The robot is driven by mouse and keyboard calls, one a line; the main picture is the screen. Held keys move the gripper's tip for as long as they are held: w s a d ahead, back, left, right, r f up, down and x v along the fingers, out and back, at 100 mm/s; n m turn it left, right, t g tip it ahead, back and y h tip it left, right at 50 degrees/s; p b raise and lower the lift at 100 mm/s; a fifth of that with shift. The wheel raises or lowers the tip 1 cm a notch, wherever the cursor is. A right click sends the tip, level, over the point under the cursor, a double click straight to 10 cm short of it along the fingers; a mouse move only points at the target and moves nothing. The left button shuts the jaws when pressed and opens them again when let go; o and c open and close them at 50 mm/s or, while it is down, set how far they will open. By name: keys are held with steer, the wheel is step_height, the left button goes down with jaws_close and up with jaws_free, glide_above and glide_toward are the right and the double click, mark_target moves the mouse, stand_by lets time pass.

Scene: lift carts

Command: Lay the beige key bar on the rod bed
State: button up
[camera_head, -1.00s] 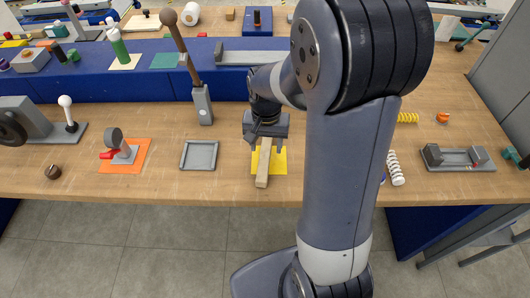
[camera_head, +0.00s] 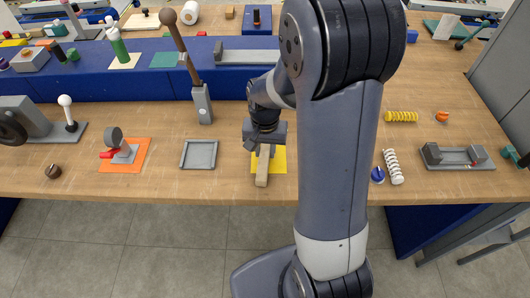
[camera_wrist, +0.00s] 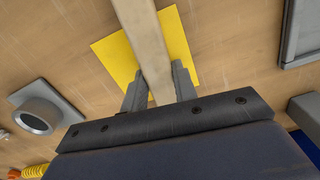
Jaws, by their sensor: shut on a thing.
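The beige key bar (camera_head: 262,172) lies across the yellow mat (camera_head: 279,160), its near end pointing toward me. My gripper (camera_head: 264,149) is shut on it; in the wrist view the two grey fingers (camera_wrist: 159,88) flank the bar (camera_wrist: 145,35) over the yellow mat (camera_wrist: 178,40). I cannot tell whether the bar touches the mat. A grey cradle with two raised end blocks (camera_head: 457,159), which may be the rod bed, sits at the right of the bench. A long grey channel piece (camera_head: 247,57) on the blue step is another possibility.
A grey square tray (camera_head: 184,166) lies left of the bar. A tall brown lever (camera_head: 187,60) stands behind it. Yellow and white springs (camera_head: 401,116) (camera_head: 393,167) and a blue knob (camera_head: 377,174) lie to the right. My arm hides the bench between.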

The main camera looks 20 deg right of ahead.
jaws_close()
